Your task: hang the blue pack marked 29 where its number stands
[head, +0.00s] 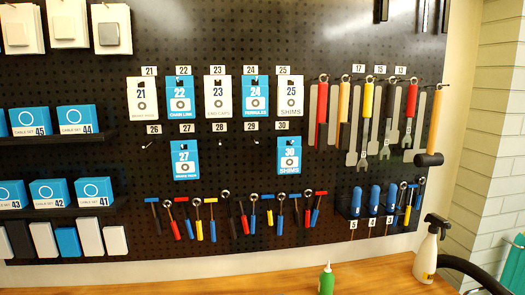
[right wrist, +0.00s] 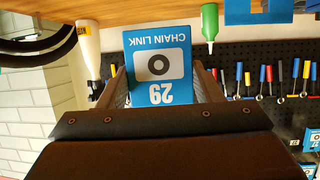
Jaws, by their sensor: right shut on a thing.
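The blue pack marked 29 (right wrist: 158,65), labelled CHAIN LINK, is between the fingers of my right gripper (right wrist: 160,88) in the right wrist view. That view is upside down, so its number reads inverted. My right gripper is shut on it. On the black pegboard (head: 330,185) in the head view, the number plate 29 (head: 250,127) is in the second row, between plates 28 (head: 220,127) and 30 (head: 281,125). No pack hangs under plate 29. Neither gripper shows in the head view.
Pack 30 (head: 289,155) hangs right of the free place, and pack 24 (head: 255,96) hangs above it. Pack 27 (head: 184,160) hangs to the left. Tools (head: 240,215) hang below. A green bottle (head: 326,279) and a spray bottle (head: 428,250) stand on the wooden bench (head: 200,278).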

